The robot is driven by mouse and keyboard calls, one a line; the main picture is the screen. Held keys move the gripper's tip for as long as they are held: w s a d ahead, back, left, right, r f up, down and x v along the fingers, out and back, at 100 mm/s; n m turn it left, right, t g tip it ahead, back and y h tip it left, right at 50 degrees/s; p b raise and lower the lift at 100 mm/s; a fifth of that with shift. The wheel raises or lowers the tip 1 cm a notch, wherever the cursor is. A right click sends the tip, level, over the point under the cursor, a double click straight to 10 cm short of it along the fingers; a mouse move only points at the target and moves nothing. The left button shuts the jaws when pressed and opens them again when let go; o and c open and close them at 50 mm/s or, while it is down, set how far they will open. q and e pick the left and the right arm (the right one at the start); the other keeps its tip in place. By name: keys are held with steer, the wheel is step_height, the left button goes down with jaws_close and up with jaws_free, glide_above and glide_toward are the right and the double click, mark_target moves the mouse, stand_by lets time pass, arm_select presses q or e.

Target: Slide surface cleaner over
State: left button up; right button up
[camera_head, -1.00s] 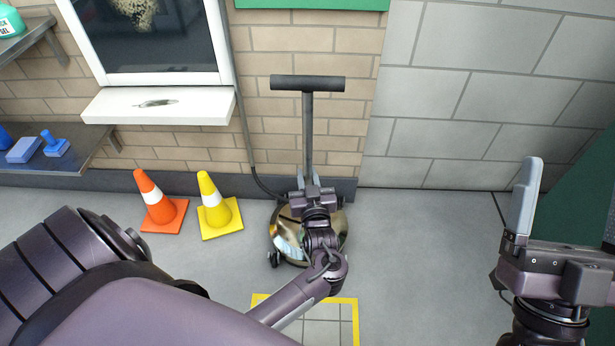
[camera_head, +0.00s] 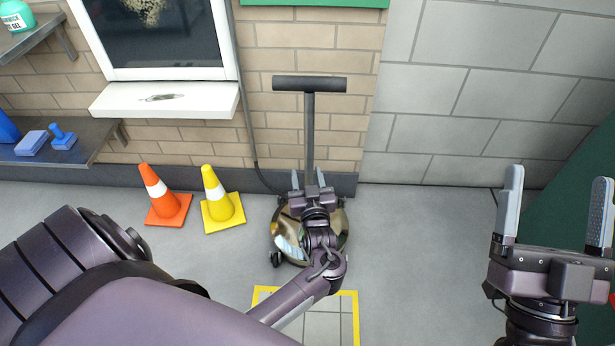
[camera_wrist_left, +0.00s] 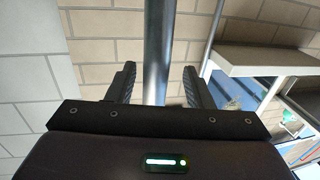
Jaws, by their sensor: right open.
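The surface cleaner stands on the floor near the brick wall: a round, shiny gold-brown body (camera_head: 284,232) with small casters, and an upright grey pole (camera_head: 309,135) topped by a dark T-bar handle (camera_head: 309,84). My left gripper (camera_head: 308,178) is at the low part of the pole, over the body, and hides part of it. In the left wrist view the pole (camera_wrist_left: 157,45) runs between the fingers of my left gripper (camera_wrist_left: 158,84), with gaps on both sides. My right gripper (camera_head: 554,205) is open and empty at the right, away from the cleaner.
A yellow-bordered tiled square (camera_head: 350,312) lies on the floor in front of the cleaner, partly behind my left arm. An orange cone (camera_head: 166,205) and a yellow cone (camera_head: 219,209) stand left of it. A hose (camera_head: 247,125) runs up the wall.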

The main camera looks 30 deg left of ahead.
arm_select(q)
steer(key=shift+d, duration=0.1)
arm_select(e)
steer(key=shift+r, duration=0.1)
arm_select(q)
steer(key=shift+s+d, duration=0.1)
steer(key=shift+s, duration=0.05)
steer(key=p+v, duration=0.1)
steer(key=v, duration=0.6)
steer(key=shift+p, duration=0.35)
arm_select(e)
step_height(320, 180, down, 12)
steer(key=w+a+g+h, duration=0.2)
steer(key=g, duration=0.4)
steer(key=shift+w, duration=0.4)
arm_select(q)
steer(key=shift+s+d, duration=0.1)
arm_select(e)
steer(key=shift+d, duration=0.1)
